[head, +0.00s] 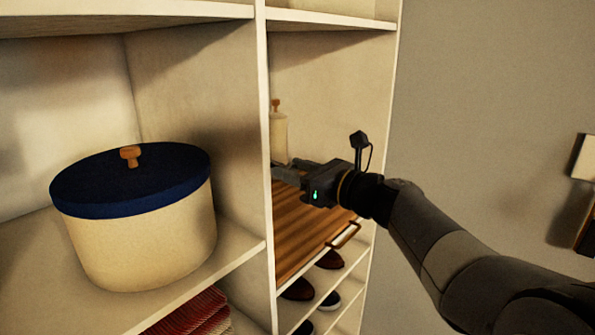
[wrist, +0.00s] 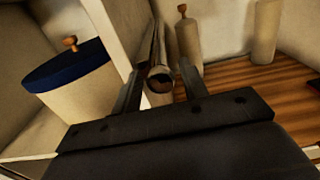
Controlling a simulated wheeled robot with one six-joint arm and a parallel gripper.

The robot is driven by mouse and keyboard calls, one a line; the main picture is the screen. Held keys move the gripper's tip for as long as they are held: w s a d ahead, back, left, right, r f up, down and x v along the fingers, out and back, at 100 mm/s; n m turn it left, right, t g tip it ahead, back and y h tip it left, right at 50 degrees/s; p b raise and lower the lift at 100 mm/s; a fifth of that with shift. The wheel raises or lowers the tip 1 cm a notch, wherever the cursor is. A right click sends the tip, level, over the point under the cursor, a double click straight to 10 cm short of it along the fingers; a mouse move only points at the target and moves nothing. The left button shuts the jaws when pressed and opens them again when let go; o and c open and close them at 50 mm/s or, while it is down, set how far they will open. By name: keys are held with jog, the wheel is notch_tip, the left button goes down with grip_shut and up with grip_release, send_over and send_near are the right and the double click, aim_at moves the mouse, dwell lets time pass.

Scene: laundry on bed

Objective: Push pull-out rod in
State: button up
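The pull-out rod (wrist: 158,50) shows in the wrist view as a metal tube running away from the camera along the upright divider, its round end facing me. Its end lies between the two fingers of my gripper (wrist: 162,88). The fingers stand apart, with a visible gap on each side of the rod, so they do not appear clamped on it. In the head view my gripper (head: 282,174) reaches into the right-hand compartment above the slatted wooden shelf, near the divider. The rod cannot be made out in the head view.
A cream box with a blue lid (head: 130,220) stands in the left compartment. The wooden shelf (head: 300,230) has a front handle (head: 345,236). A cream bottle (head: 279,138) stands behind my gripper. The divider (head: 266,170) is close on the left. Shoes (head: 298,290) lie below.

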jog(key=shift+o, duration=0.7)
jog(key=shift+s+d, duration=0.1)
jog(key=b+v, duration=0.1)
jog(key=v, duration=0.9)
jog(key=shift+s+d, duration=0.25)
jog(key=shift+w+a, duration=0.1)
jog(key=shift+p+x, duration=0.3)
jog(key=shift+x, duration=3.1)
jog(key=shift+w, duration=0.1)
